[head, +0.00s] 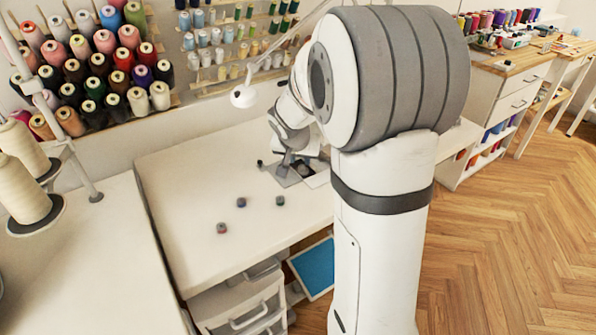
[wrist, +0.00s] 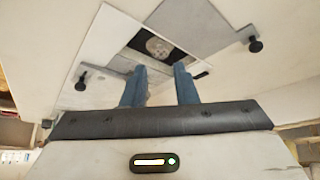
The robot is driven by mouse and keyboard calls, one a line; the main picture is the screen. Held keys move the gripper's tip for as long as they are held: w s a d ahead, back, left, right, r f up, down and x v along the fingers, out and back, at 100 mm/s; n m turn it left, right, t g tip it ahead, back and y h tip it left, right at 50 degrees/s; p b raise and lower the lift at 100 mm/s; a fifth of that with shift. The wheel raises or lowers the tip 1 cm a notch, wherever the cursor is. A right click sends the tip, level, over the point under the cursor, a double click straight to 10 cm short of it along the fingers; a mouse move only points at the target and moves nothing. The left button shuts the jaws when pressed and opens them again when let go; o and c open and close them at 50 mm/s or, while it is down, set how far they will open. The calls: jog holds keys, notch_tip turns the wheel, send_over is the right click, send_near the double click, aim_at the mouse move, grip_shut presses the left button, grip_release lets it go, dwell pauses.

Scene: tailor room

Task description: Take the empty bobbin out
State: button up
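In the wrist view, a round silvery bobbin (wrist: 158,47) sits in a dark rectangular opening in a grey metal plate (wrist: 100,92) on the pale worktable. My gripper (wrist: 160,75) has two blue fingers standing apart, pointing toward the opening, with nothing clearly held between them. The bobbin shows just beyond the fingertips; I cannot tell whether they touch anything. In the head view, my gripper (head: 287,160) is over the machine plate (head: 284,178) at the table's far right, and my arm hides part of that area; the bobbin in the opening is not discernible there.
Three small bobbins lie on the white table: a reddish one (head: 222,228), a bluish one (head: 241,202) and a dark one (head: 280,201). The table's left part is clear. A thread rack (head: 95,65) stands behind; large cones (head: 22,175) stand at left.

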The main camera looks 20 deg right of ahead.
aim_at(302, 168)
jog(key=b+x, duration=0.1)
jog(key=x, duration=0.4)
jog(key=shift+w+f, duration=0.1)
jog(key=shift+f, duration=0.2)
grip_shut()
